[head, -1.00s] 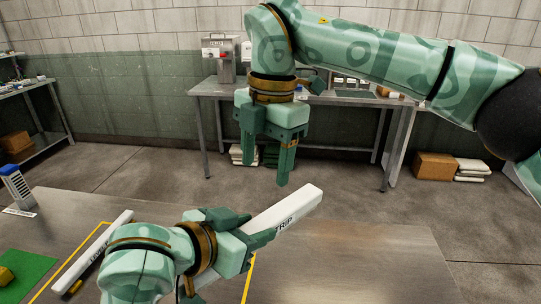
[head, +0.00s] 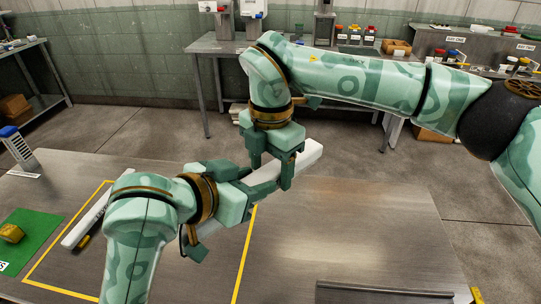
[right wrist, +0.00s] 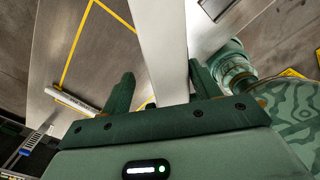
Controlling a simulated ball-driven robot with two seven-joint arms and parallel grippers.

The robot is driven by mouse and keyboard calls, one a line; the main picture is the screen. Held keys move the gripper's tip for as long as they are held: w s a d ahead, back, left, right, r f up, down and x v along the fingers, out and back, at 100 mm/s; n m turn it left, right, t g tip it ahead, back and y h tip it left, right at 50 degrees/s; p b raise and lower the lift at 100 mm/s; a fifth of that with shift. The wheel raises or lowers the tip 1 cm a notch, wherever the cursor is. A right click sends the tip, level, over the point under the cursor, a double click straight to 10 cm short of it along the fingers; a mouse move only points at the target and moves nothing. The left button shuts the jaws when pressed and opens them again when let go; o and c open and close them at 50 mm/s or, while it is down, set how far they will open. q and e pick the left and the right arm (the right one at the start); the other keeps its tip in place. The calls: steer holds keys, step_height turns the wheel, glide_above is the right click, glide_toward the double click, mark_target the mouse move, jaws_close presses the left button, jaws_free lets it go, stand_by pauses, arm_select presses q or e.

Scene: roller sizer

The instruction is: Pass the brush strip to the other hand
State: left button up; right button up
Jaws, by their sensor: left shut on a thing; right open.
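The brush strip (head: 308,156) is a long white bar, held above the table and slanting up to the right in the head view. My left gripper (head: 262,184) is shut on it near its middle. My right gripper (head: 272,168) points down over the strip just beyond the left fingers. It is open, with one finger on each side of the strip. In the right wrist view the strip (right wrist: 160,40) runs between the open fingers (right wrist: 158,88), closer to the right finger. The strip's lower end is partly hidden by my left gripper.
The table has a yellow outline (head: 238,262) with another white bar (head: 95,220) lying in it. A green mat (head: 35,237) carries a yellow object (head: 11,233). A blue-topped block (head: 18,148) stands far left. A dark rail (head: 385,291) lies front right; the table's right part is otherwise clear.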

arm_select(q)
steer(key=shift+s+d, duration=0.1)
arm_select(e)
steer(key=c, duration=1.2)
arm_select(q)
steer(key=o, duration=1.3)
steer(key=shift+c, duration=0.2)
arm_select(e)
steer(key=shift+c, duration=0.4)
